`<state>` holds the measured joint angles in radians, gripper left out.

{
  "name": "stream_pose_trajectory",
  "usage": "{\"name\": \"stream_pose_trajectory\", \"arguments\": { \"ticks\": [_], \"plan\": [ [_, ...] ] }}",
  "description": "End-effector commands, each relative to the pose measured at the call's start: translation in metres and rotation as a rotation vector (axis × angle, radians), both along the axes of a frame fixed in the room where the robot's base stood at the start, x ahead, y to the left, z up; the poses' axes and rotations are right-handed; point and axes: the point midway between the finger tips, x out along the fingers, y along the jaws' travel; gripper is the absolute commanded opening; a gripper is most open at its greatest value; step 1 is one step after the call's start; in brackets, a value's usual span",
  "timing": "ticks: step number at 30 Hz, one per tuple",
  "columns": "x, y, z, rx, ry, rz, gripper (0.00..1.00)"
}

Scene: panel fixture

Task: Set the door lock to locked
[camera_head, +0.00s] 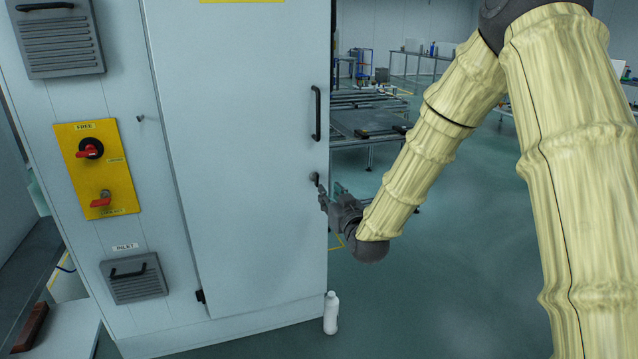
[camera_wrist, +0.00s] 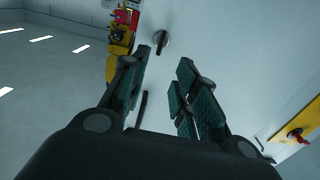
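The door lock (camera_head: 314,177) is a small round fitting with a dark lever, near the right edge of the pale cabinet door (camera_head: 240,150). It sits below the door's black handle (camera_head: 317,113). In the wrist view the lock (camera_wrist: 162,41) is just beyond my fingertips, with its dark lever roughly upright in that picture. My gripper (camera_head: 330,193) is close to the lock at the door's edge. In the wrist view my gripper (camera_wrist: 165,60) has its fingers apart with nothing between the tips. I cannot tell whether a finger touches the lever, nor read any lock marking.
A yellow panel (camera_head: 98,170) with two red switches is on the cabinet's left part. Vents are above and below it. A white bottle (camera_head: 331,313) stands on the floor by the cabinet's lower right corner. Open floor lies to the right; work tables (camera_head: 370,120) stand behind.

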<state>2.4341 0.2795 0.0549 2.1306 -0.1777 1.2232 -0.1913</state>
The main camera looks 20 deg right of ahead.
Motion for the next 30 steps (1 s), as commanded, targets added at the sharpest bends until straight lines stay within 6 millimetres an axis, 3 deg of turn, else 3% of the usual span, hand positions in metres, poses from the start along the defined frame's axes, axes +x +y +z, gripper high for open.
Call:
{"name": "stream_pose_trajectory", "arguments": {
  "ticks": [8, 21, 30],
  "plan": [
    [0.023, -0.001, 0.009, -0.001, -0.020, -0.002, 0.29],
    [0.091, 0.002, 0.007, -0.001, -0.017, -0.001, 0.29],
    [0.110, 0.003, 0.007, -0.001, -0.017, -0.001, 0.29]
  ]
}}
